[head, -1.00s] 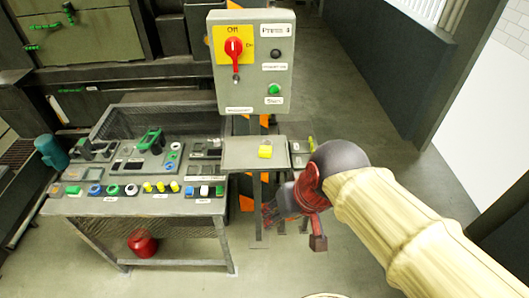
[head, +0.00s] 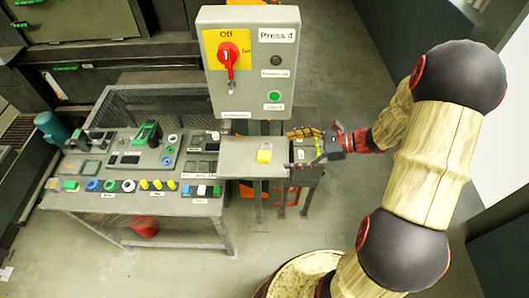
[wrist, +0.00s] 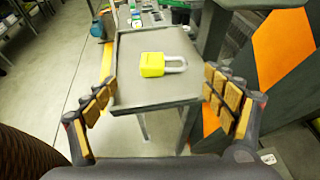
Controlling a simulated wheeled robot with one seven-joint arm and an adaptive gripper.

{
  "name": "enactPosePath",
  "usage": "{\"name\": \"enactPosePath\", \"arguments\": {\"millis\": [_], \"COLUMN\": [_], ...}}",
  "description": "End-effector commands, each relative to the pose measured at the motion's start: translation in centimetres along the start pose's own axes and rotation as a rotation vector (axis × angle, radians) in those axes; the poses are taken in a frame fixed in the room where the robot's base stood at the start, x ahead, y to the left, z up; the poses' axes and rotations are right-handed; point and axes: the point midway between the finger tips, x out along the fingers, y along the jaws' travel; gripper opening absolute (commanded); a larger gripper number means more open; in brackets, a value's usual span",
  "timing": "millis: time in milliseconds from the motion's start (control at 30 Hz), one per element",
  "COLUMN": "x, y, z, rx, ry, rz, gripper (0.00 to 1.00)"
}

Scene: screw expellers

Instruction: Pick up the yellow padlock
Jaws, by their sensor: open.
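The yellow padlock (head: 264,153) lies on a small grey shelf (head: 238,170) below the Press 4 box. In the wrist view the padlock (wrist: 153,64) lies flat, with its silver shackle pointing right, on the shelf (wrist: 128,94). My gripper (head: 303,148) is at the right end of the shelf, to the right of the padlock. In the wrist view my gripper (wrist: 160,98) is open, its two fingers spread on either side of the shelf's near end. The padlock is ahead of the fingers, between their lines, and is not touched.
The grey Press 4 box (head: 250,62) with a red switch (head: 229,58) stands just behind the shelf. A control desk (head: 135,206) with buttons adjoins its left side. In the wrist view an orange and black striped panel (wrist: 282,50) is close to the right finger.

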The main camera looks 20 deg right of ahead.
Motion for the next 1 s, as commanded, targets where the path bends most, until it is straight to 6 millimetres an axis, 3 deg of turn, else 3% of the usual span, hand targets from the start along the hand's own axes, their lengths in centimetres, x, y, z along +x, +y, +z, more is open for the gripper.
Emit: {"name": "enactPosePath", "arguments": {"millis": [367, 633, 1000], "x": [3.4, 7.0, 7.7], "y": [-0.4, -0.7, -0.8], "z": [-0.1, 0.5, 0.6], "rx": [0.016, 0.016, 0.016], "ry": [-0.01, -0.009, -0.009], "rz": [-0.009, -0.008, -0.011], "gripper": [0.84, 0.84, 0.83]}}
